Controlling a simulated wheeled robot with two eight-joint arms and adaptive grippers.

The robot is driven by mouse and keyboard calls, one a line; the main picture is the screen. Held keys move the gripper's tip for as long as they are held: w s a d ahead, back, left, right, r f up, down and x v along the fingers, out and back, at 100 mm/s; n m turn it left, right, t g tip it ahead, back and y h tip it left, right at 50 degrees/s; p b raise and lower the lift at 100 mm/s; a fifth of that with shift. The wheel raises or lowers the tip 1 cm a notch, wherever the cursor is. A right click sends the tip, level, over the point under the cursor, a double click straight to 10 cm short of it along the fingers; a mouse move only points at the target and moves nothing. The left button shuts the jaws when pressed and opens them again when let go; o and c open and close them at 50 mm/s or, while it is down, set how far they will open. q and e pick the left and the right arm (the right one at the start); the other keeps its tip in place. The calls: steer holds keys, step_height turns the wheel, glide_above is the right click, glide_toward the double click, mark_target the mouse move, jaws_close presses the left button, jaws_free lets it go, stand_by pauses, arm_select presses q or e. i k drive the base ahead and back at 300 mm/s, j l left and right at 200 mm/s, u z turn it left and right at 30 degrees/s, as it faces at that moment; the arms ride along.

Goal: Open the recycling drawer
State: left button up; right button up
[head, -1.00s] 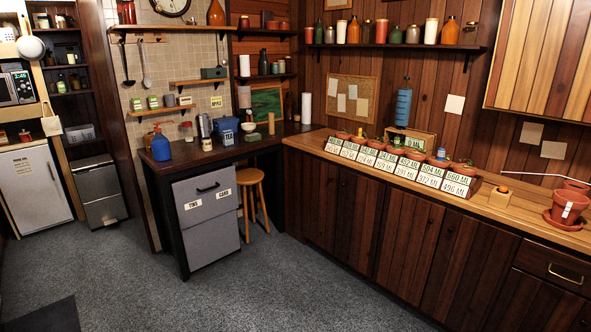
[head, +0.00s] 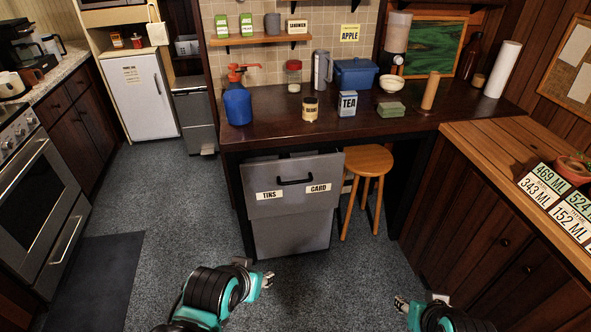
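The recycling drawer (head: 293,201) is a grey front under the dark counter, with a black bar handle (head: 295,181) and the labels "TINS" and "CARD". My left gripper (head: 266,281) is low in front of the unit, below and left of the handle, touching nothing that I can see. My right gripper (head: 402,303) is at the bottom, right of the unit and apart from it. Both are too small to show whether the fingers are apart.
A wooden stool (head: 368,163) stands just right of the drawer, under the counter (head: 290,127). Wooden cabinets (head: 480,225) run along the right. An oven (head: 40,190) and a dark mat (head: 95,280) are at the left. Carpet in front of the drawer is clear.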

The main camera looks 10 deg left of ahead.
mark_target(276, 186)
steer(key=i+u, duration=0.25)
steer(key=i, duration=0.25)
steer(key=i+l+u, duration=0.25)
steer(key=i, duration=0.2)
steer(key=i+l+u, duration=0.25)
steer(key=i, duration=0.2)
steer(key=k, duration=0.75)
